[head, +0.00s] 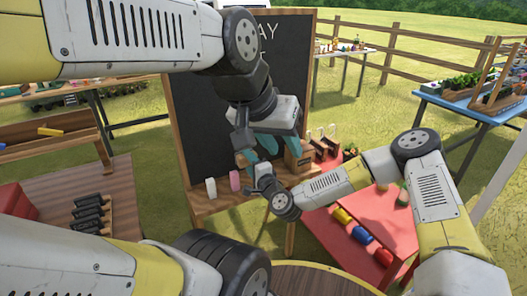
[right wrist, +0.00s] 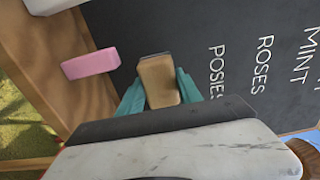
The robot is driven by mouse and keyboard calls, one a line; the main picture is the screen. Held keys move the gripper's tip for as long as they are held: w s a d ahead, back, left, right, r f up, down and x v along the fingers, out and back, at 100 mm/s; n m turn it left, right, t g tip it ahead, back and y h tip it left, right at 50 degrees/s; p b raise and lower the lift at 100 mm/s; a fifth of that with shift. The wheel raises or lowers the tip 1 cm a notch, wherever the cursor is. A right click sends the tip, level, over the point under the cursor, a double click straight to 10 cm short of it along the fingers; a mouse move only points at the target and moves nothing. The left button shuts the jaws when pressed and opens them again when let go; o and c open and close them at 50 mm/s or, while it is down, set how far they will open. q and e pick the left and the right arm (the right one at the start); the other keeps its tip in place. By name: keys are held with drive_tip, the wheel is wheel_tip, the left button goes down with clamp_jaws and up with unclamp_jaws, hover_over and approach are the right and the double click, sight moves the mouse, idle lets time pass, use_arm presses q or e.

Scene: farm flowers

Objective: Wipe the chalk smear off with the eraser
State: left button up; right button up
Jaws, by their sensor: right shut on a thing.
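The chalkboard (head: 190,120) stands ahead in a wooden frame, and its lettered face also fills much of the right wrist view (right wrist: 245,50). My right gripper (head: 244,158) is low in front of the board, just above the ledge. In the right wrist view its teal fingers (right wrist: 160,90) are shut on the tan block-shaped eraser (right wrist: 158,80). I cannot make out the chalk smear.
A pink block (right wrist: 90,63) lies on the ledge beside the eraser; it also shows in the head view (head: 235,181) next to a white piece (head: 210,188). A red table (head: 340,240) with pots stands at the right. The two arms are close together.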

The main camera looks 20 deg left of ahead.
drive_tip(key=shift+d, duration=0.1)
drive_tip(key=shift+v, duration=1.4)
